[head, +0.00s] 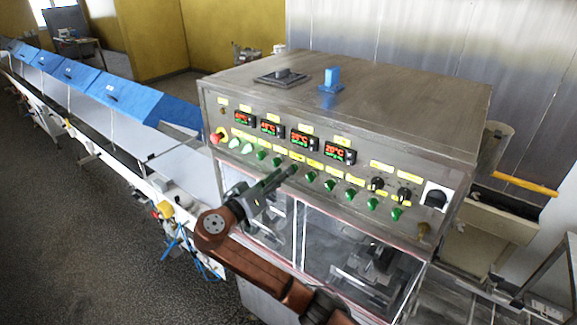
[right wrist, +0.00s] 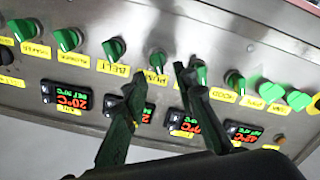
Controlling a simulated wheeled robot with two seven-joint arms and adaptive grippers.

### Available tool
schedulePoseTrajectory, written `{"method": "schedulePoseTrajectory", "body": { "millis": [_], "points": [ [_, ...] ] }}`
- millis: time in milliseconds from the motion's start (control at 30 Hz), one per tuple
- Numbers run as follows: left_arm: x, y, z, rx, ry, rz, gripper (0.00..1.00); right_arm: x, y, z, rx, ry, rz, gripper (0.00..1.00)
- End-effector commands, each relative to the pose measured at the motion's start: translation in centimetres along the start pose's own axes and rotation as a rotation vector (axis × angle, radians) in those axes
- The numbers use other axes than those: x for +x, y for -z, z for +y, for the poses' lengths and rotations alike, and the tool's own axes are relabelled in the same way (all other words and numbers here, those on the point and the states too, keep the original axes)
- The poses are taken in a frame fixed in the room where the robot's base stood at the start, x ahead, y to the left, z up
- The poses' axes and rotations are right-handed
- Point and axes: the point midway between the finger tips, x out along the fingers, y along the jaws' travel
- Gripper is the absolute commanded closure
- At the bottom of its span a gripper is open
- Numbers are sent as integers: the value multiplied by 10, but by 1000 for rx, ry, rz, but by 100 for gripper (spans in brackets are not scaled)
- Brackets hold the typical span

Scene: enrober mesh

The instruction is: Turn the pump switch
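The pump switch (right wrist: 157,60) is a green knob with a yellow label reading PUMP, seen upside down in the right wrist view. It sits in a row of similar green knobs on the steel control panel (head: 228,118). My right gripper (right wrist: 160,77) is open, with one dark finger on each side of the pump switch in that view. Nothing is held. Whether the fingers touch the knob or stop short of the panel cannot be told. In the head view the right gripper (head: 286,174) points at the knob row and seems to cover the pump switch. My left gripper is not in view.
The belt knob (right wrist: 114,48) and another green knob (right wrist: 200,73) flank the pump switch closely. Red-and-green temperature displays (head: 304,141) sit above the row. A red button (head: 215,138) is at the panel's left end. A conveyor with blue covers (head: 128,96) runs left.

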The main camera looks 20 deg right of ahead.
Motion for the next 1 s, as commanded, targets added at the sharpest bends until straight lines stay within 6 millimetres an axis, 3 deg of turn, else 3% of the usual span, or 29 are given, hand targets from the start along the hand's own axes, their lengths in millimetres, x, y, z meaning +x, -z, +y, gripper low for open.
{"method": "schedulePoseTrajectory", "body": {
  "millis": [200, 567, 1000],
  "points": [
    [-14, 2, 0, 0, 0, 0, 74, 27, 2, 1, 0, 0, 0, 74],
    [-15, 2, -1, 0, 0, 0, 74, 34, -1, 0, 0, 2, 0, 74],
    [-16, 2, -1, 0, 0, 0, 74, 34, 0, -1, 0, 3, 0, 100]
  ]
}}
